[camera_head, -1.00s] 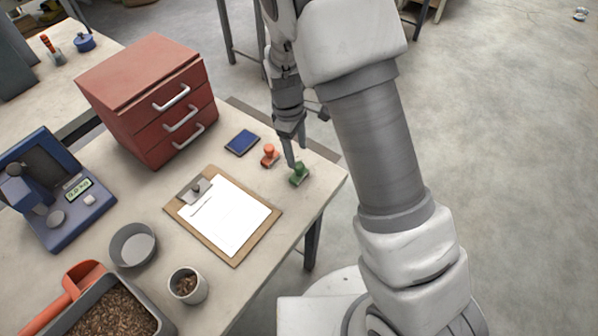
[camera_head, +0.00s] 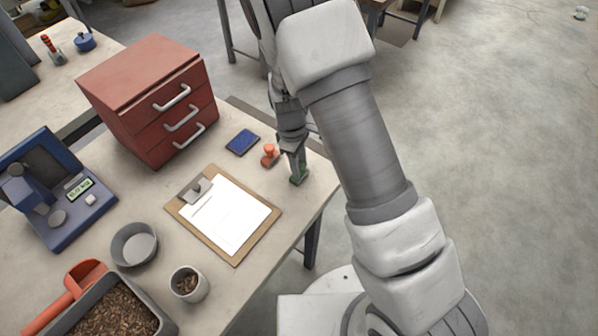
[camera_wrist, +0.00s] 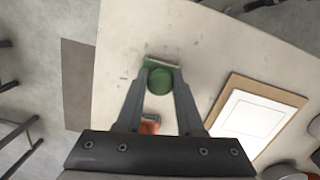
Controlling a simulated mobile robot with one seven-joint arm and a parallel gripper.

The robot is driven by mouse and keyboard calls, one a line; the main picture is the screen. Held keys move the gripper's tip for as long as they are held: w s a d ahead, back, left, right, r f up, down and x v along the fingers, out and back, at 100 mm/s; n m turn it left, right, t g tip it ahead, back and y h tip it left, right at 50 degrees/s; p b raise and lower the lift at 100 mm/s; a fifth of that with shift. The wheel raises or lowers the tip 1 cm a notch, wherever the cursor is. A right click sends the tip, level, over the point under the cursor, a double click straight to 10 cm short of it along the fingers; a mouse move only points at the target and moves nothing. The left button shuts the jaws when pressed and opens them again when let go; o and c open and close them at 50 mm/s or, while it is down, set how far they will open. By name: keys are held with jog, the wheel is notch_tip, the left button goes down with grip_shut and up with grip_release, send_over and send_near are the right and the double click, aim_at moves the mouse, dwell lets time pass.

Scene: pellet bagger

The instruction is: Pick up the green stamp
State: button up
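The green stamp (camera_head: 298,176) stands on the table near its right-hand edge, partly hidden by my gripper. In the wrist view the stamp's round green knob (camera_wrist: 160,81) shows between my two fingertips, with the base behind it. My gripper (camera_head: 294,164) points down over the stamp. In the wrist view my gripper (camera_wrist: 160,84) is open, with one finger on each side of the knob. I cannot tell whether either finger touches it.
An orange-red stamp (camera_head: 269,155) stands close beside the green one and shows between my fingers in the wrist view (camera_wrist: 150,124). A blue ink pad (camera_head: 242,142) and a clipboard (camera_head: 181,207) lie nearby. A red drawer unit (camera_head: 135,75) stands behind.

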aim_at(302, 167)
grip_shut()
jog(key=shift+r, duration=0.1)
jog(key=shift+r, duration=0.45)
jog(key=r, duration=0.3)
jog(key=shift+s+d+r, duration=0.3)
jog(key=shift+s+r, duration=0.05)
jog(key=s+d+r+b, duration=0.1)
jog(key=s+d+r, duration=0.5)
jog(key=s+d, duration=0.1)
jog(key=shift+s+d+r, duration=0.15)
jog(key=shift+s, duration=0.3)
